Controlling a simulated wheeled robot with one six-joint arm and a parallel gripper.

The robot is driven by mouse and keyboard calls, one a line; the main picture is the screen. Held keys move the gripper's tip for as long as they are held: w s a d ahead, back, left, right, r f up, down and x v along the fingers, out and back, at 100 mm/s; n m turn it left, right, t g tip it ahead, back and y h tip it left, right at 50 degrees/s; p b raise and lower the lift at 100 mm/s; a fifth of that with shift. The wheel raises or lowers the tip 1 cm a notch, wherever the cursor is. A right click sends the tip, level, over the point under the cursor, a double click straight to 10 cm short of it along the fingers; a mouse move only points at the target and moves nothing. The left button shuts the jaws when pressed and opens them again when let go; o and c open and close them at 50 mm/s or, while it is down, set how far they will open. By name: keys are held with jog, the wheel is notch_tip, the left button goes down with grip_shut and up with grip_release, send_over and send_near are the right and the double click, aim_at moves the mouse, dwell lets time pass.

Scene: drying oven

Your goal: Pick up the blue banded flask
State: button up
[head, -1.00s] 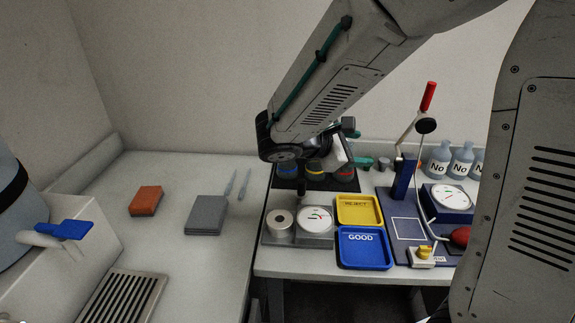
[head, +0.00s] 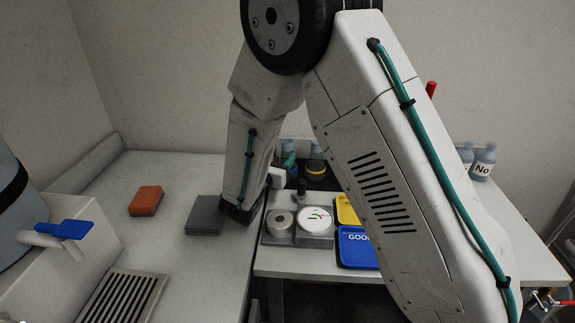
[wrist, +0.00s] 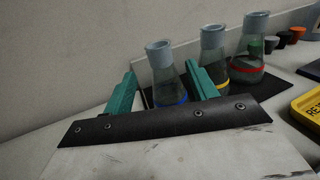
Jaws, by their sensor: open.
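The blue banded flask (wrist: 165,82) is a clear conical flask with a grey neck and a blue band low on its body. In the wrist view it stands upright on a dark mat (wrist: 149,98), farther out between the two teal fingers of my gripper (wrist: 160,70). The fingers are open, one on each side of it in the picture. I cannot tell whether they touch it. In the head view my gripper (head: 284,168) is at the mat's left side, and the arm and gripper mostly hide the blue banded flask.
A yellow banded flask (wrist: 213,52) and a red banded flask (wrist: 248,58) stand close to the right. A balance (head: 315,220), a yellow tray (head: 345,209) and a blue GOOD tray (head: 356,250) lie nearer the front. A wall rises behind. Small cups (wrist: 283,38) stand farther right.

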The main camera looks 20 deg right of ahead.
aim_at(286, 152)
jog(key=x, duration=0.4)
jog(key=shift+w+d+f, duration=0.1)
jog(key=shift+w+d, duration=0.15)
jog(key=shift+d, duration=0.05)
grip_shut()
